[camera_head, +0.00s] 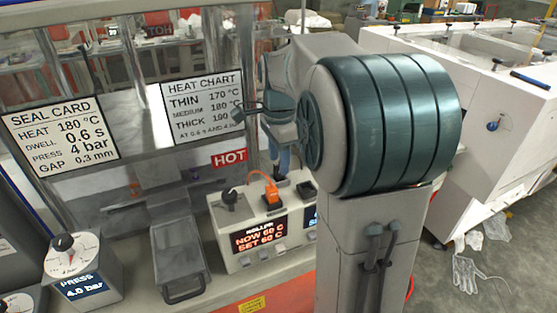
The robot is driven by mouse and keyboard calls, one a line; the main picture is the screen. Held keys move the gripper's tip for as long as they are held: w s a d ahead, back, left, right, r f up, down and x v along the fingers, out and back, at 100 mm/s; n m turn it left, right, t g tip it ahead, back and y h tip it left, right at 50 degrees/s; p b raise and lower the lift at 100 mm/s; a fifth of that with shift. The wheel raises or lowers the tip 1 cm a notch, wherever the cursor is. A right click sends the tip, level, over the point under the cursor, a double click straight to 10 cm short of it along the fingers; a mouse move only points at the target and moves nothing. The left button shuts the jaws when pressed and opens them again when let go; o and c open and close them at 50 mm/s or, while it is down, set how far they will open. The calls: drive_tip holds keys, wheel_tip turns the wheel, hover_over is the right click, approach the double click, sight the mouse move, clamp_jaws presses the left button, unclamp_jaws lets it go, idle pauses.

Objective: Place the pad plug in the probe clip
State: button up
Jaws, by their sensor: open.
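An orange plug (263,189) with an orange cable, which looks like the pad plug, sits upright on top of the light grey controller box (241,252). A small dark holder (307,190) stands at the right end of the same box top. It may be the probe clip, but it is too small to tell. My arm hides part of the box's right side.
A black knob (231,200) stands left of the plug. A grey metal tray (178,258) and a press dial box (85,270) are further left. A clear guard with a seal card (60,138) and heat chart (203,107) stands behind. A red HOT sign (229,158) is near.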

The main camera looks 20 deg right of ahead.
wheel_tip(320, 180, up, 11)
drive_tip(key=s+a+f+n+t, duration=0.1)
drive_tip(key=s+a+f+n, duration=0.2)
drive_tip(key=s+f+n, duration=0.4)
drive_tip(key=s+a+f+n+t, duration=0.2)
drive_tip(key=s+a+f+n, duration=0.2)
drive_tip(key=s+f+n, duration=0.4)
drive_tip(key=s+n, duration=0.2)
drive_tip(key=s, duration=0.1)
drive_tip(key=shift+s+a+n, duration=0.3)
drive_tip(key=shift+s, duration=0.05)
drive_tip(key=shift+d, duration=0.1)
